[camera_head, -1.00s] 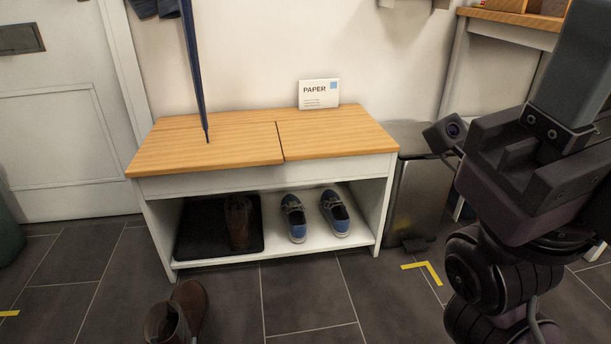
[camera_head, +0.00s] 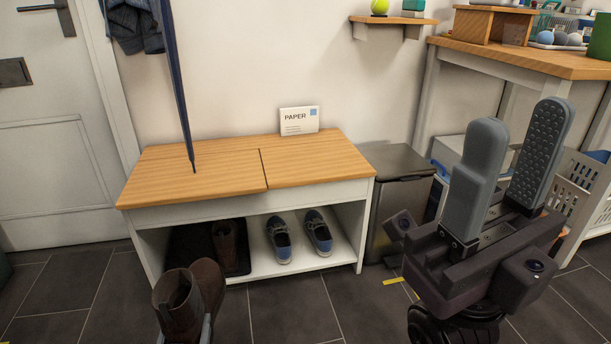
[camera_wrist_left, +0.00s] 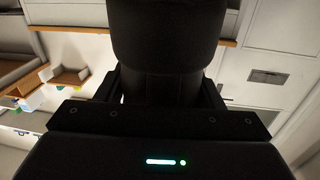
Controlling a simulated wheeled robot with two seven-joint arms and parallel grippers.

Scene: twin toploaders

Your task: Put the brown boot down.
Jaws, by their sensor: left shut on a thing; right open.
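A brown boot (camera_head: 181,312) is in the lower left of the head view, in front of the bench, its shaft opening facing up. My left gripper (camera_wrist_left: 163,88) is shut on it; in the left wrist view the boot (camera_wrist_left: 165,45) is a dark shape between the fingers. In the head view only a grey sliver of that gripper shows beside the boot. A second brown boot (camera_head: 226,246) stands on the black mat (camera_head: 190,246) on the bench's lower shelf, partly hidden by the held boot. My right gripper (camera_head: 507,165) is open and empty at the right, fingers pointing up.
The wooden-topped bench (camera_head: 195,172) carries a PAPER card (camera_head: 299,120). Blue shoes (camera_head: 298,236) stand on its lower shelf. A dark bin (camera_head: 397,185) is right of the bench. A dark umbrella (camera_head: 176,80) hangs over the bench top. Dark floor tiles (camera_head: 290,310) in front are clear.

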